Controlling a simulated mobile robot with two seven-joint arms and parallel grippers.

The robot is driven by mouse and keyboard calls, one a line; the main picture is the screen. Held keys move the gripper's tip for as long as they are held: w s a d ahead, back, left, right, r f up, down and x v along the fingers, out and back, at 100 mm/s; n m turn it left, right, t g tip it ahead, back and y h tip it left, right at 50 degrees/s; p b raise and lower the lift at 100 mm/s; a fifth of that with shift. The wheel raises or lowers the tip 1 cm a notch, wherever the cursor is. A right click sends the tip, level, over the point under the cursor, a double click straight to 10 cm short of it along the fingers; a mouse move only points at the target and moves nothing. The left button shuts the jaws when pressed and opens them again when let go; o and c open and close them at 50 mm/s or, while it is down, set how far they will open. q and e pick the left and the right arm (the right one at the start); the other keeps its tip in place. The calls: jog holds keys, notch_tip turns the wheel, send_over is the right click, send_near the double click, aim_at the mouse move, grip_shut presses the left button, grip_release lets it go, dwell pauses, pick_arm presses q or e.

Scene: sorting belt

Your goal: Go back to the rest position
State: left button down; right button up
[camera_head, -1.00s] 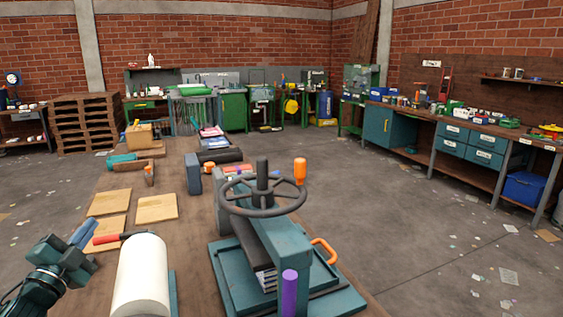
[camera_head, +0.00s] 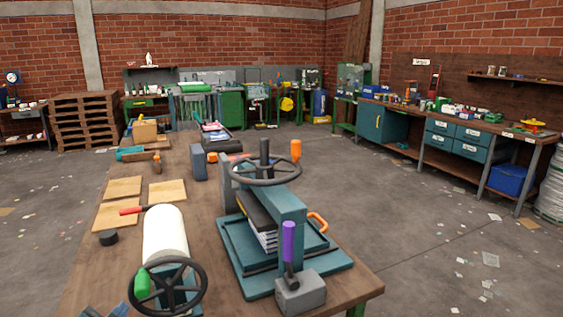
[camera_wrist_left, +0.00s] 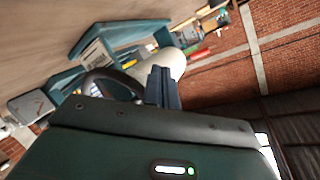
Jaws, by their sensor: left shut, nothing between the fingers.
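My left gripper (camera_head: 104,311) shows only in part at the bottom left edge of the head view, by the near left side of the workbench (camera_head: 85,283). In the left wrist view its fingers (camera_wrist_left: 163,87) are together, with nothing between them. The wrist view is tilted, with the bench and the white roller (camera_wrist_left: 172,64) beyond the fingers. My right gripper is in neither view.
The white roller (camera_head: 164,236) with a black handwheel (camera_head: 199,290) stands near the gripper. A teal press (camera_head: 284,212) with a handwheel is to its right. Wooden boards (camera_head: 167,191) and a red-handled tool (camera_head: 130,211) lie behind.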

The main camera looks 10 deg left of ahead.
pick_arm(q)
jog(key=s+d+f+n+g+h, duration=0.2)
jog(key=s+d+f+g, duration=0.25)
jog(key=s+d, duration=0.55)
jog(key=s+d+f+n+g+h, duration=0.15)
jog(key=s+d+f+g, duration=0.35)
jog(key=s+d, duration=0.55)
jog(key=w+d+f+t+h+b, duration=0.5)
jog(key=f+t+b, duration=0.25)
jog(key=b, duration=0.25)
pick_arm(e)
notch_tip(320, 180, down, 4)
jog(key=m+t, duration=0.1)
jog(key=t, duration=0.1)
pick_arm(q)
notch_tip(320, 180, up, 6)
jog(key=m+g+y+p, duration=0.1)
jog(key=p, duration=1.3)
jog(key=shift+r+g, duration=0.2)
jog(key=shift+g, duration=0.1)
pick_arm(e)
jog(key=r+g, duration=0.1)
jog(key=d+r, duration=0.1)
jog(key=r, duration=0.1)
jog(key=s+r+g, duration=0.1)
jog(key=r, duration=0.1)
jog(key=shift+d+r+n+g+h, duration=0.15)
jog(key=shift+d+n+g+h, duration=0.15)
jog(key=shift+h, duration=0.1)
